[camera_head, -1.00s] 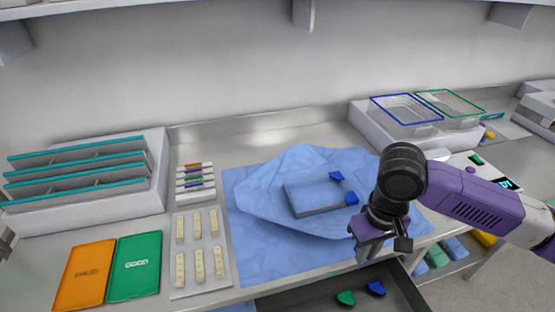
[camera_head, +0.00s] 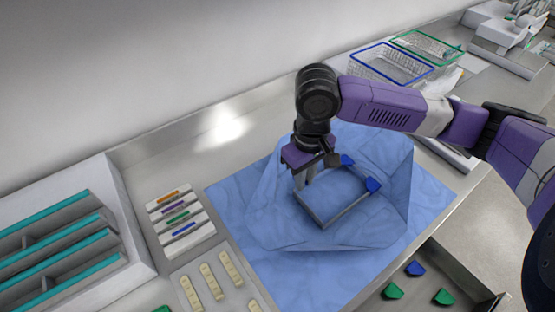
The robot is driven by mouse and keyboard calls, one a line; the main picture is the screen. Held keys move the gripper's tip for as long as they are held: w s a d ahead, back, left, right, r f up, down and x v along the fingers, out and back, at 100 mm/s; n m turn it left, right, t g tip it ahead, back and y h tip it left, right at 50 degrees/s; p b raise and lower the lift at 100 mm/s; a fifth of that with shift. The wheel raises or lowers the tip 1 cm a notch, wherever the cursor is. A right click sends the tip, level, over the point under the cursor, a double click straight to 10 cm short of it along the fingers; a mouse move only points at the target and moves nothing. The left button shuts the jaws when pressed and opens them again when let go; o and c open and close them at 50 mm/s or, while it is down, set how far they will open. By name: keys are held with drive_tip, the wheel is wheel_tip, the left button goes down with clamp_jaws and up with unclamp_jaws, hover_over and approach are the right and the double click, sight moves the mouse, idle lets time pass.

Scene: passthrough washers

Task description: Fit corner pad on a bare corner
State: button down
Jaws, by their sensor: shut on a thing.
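A grey rectangular frame (camera_head: 346,212) lies on crumpled blue wrap. Blue corner pads sit on two of its corners, one at the back (camera_head: 346,161) and one at the right (camera_head: 373,185). The front corner is bare. My gripper (camera_head: 304,182) points down right at the left corner and hides it. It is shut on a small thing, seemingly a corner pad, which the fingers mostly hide. I cannot tell whether it touches the frame.
An open drawer at the lower right holds a blue pad (camera_head: 414,268) and two green pads (camera_head: 393,291). A rack with teal-edged shelves (camera_head: 60,250) stands at left, beside small labelled blocks (camera_head: 180,215). Wire baskets (camera_head: 392,65) stand at the back right.

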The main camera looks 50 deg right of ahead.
drive_tip(key=shift+w, duration=0.5)
drive_tip(key=shift+f+b, duration=2.85)
drive_tip(key=shift+f, duration=0.55)
drive_tip(key=c, duration=1.3)
unclamp_jaws()
drive_tip(key=shift+c, duration=0.2)
drive_tip(key=shift+r, duration=3.95)
drive_tip(key=shift+s, duration=0.1)
